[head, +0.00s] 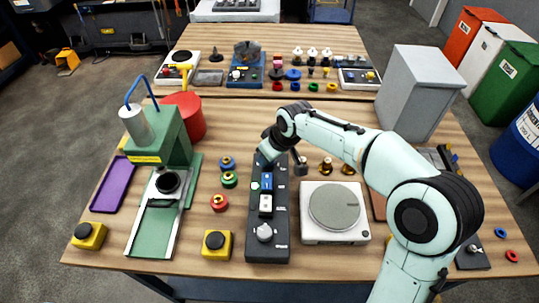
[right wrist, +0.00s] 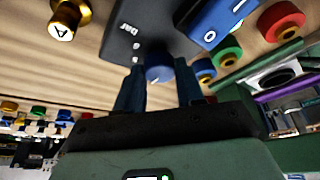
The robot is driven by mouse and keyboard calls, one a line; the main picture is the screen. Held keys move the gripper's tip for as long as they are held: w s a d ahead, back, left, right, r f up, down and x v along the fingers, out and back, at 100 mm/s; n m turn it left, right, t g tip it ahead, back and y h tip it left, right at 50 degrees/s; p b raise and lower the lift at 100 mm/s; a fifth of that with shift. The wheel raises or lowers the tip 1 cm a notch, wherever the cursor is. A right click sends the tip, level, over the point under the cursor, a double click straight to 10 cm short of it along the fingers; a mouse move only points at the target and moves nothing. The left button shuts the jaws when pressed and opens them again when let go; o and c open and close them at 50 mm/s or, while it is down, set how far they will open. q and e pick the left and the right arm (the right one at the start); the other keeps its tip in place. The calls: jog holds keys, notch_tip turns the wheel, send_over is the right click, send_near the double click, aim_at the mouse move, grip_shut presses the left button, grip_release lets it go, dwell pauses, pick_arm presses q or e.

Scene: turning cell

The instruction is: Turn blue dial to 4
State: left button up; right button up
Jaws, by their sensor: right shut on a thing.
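The dark control panel (head: 283,245) stands in the middle of the near table. My right gripper (head: 267,157) reaches over its far end. There it hides the blue dial in the head view. In the right wrist view the blue dial (right wrist: 158,75) sits between the two fingers of my right gripper (right wrist: 159,88), which is shut on it. White marks show on the panel face (right wrist: 128,40) near the dial, but I cannot read a 4 or the dial's pointer. My left gripper is not in view.
On the panel are a blue rocker switch (head: 267,181), a white switch (head: 265,204) and a pale knob (head: 264,232). A white round-plate device (head: 334,236) stands to the right. Green and red buttons (head: 219,202) and a green press (head: 172,135) are to the left.

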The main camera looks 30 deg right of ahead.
jog(key=o, duration=1)
jog(key=p+v, duration=0.1)
jog(key=v, duration=1.2)
jog(key=shift+r, duration=0.2)
jog(key=shift+f, duration=0.1)
